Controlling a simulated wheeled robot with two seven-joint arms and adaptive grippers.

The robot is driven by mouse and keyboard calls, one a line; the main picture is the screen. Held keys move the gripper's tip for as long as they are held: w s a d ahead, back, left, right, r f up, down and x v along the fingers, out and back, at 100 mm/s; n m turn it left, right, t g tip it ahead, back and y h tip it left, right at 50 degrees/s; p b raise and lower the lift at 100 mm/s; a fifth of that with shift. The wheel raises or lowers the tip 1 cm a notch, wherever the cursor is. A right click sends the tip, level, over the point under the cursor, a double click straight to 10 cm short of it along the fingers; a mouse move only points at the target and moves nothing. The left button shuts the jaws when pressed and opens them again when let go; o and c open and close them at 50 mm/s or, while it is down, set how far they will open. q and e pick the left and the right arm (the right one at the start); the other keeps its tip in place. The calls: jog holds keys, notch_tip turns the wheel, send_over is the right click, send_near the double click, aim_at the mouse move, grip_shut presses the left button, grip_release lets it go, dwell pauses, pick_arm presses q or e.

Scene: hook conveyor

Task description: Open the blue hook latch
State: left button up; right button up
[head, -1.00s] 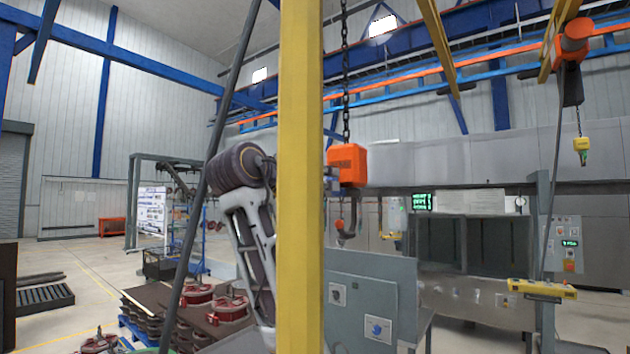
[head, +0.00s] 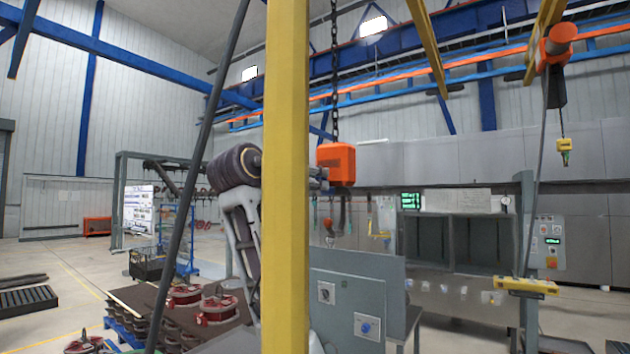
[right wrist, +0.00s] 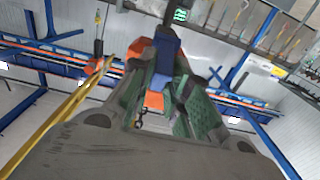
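The orange hoist block (head: 336,164) hangs on a dark chain, with a grey hook (head: 343,213) below it. The latch cannot be made out in the head view. In the right wrist view, a blue part (right wrist: 166,48), probably the latch, shows near the hook, with orange block surface (right wrist: 154,100) behind. My right gripper (head: 318,179) is beside the hoist block, mostly hidden by the yellow post. In its wrist view, its green-padded fingers (right wrist: 165,88) stand apart around the hook area. Contact with the blue part cannot be told. My left gripper is not in view.
A yellow post (head: 287,180) blocks the middle of the head view. A grey panel with switches (head: 350,292) stands below the hoist. Another orange hoist (head: 557,42) hangs at right. Red parts (head: 218,307) lie on a brown table at lower left.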

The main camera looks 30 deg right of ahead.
jog(key=shift+c, duration=1.1)
jog(key=shift+f, duration=0.1)
